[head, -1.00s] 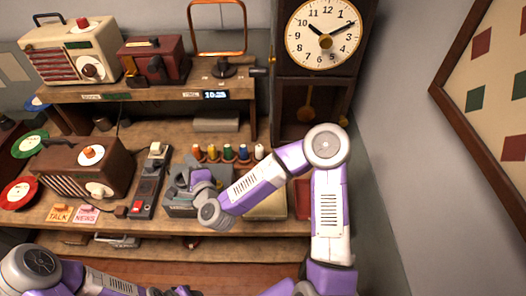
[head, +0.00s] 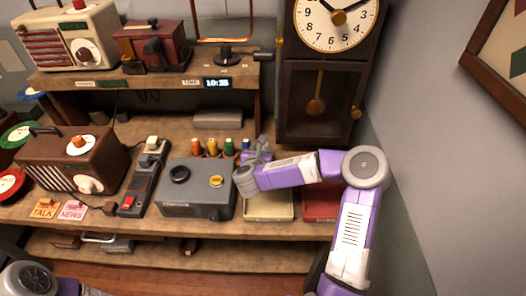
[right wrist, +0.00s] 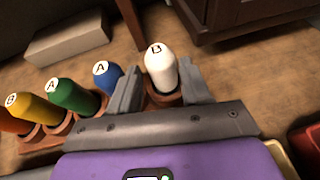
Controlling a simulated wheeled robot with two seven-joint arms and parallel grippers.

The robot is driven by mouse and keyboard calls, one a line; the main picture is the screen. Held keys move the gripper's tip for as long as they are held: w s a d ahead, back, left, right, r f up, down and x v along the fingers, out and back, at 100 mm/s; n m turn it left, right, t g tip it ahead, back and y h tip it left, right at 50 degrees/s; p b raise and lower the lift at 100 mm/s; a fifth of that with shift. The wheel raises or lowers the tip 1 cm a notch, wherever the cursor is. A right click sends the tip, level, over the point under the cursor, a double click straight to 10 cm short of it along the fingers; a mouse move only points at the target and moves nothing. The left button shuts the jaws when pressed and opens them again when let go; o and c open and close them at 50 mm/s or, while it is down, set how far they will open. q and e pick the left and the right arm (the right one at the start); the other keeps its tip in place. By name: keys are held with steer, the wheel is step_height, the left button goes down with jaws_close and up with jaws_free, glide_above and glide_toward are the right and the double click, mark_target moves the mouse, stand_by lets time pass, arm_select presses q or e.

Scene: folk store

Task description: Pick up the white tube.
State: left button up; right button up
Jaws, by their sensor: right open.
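The white tube (right wrist: 160,68) stands upright in a brown holder at the right end of a row of coloured tubes; its round top bears a dark letter. My right gripper (right wrist: 159,75) is open, with one finger on each side of the white tube in the right wrist view. I cannot tell whether either finger touches it. In the head view my right gripper (head: 260,152) is at the right end of the row and hides the white tube. My left gripper is out of view; only part of my left arm shows at the lower left.
The blue tube (right wrist: 107,77) stands close beside my left-hand finger, with the green tube (right wrist: 70,97) beyond it. A grey box (head: 197,203) and a cream tray (head: 268,208) lie in front of the row. A tall clock (head: 318,98) stands behind to the right.

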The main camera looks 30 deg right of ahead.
steer(key=x, duration=0.4)
steer(key=shift+w+d+b, duration=0.2)
steer(key=shift+d+b, duration=0.15)
steer(key=shift+r, duration=0.1)
steer(key=c, duration=0.5)
steer(key=shift+r, duration=0.1)
